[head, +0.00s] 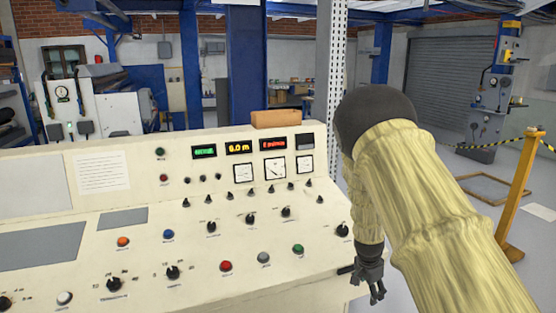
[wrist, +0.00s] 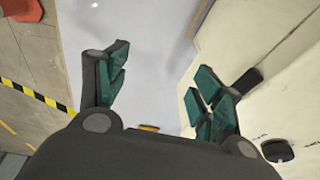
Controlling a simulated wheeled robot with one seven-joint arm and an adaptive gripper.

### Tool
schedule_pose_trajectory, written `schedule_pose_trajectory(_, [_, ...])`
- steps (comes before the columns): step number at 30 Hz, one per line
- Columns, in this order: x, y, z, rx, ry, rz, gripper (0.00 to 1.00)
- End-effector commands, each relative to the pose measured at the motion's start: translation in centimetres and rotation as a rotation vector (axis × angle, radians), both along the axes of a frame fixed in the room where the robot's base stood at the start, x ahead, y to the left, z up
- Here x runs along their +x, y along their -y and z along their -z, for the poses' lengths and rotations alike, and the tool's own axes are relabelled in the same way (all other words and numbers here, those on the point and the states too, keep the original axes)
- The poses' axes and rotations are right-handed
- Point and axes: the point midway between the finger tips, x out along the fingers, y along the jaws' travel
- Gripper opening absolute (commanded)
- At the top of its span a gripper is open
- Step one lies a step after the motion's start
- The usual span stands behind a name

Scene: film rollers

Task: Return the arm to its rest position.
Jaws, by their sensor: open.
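My gripper (head: 370,279) hangs at the end of my arm, beside the right end of the cream control console (head: 190,260) in the head view. My arm (head: 430,190) wears a pale yellow sleeve and fills the right side of that view. In the wrist view, my gripper (wrist: 158,92) is open, its green-padded fingers wide apart with nothing between them. The right finger is close to the console's side (wrist: 262,60); I cannot tell whether they touch. A black knob (wrist: 278,150) shows at the lower right there.
The console carries several knobs, coloured buttons and lit displays. A small orange-brown box (head: 275,119) sits on its top edge. A yellow post (head: 522,190) with striped tape stands at the right. In the wrist view, an orange-red object (wrist: 22,9) is at the upper left. Grey floor lies between.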

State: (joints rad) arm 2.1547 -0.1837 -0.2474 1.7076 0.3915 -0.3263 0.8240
Motion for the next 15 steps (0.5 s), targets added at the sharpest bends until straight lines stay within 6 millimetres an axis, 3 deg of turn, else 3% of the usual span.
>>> schedule_pose_trajectory(1, [-2.4,0.4,2.5,-0.012,-0.028,-0.037,0.67])
schedule_pose_trajectory(6, [-9.7,1.1,9.2,-0.047,-0.096,-0.197,0.67])
schedule_pose_trajectory(11, [-17.3,0.9,14.4,-0.061,-0.157,-0.366,0.67])
schedule_pose_trajectory(15, [-24.7,0.1,17.9,-0.058,-0.206,-0.525,0.67])
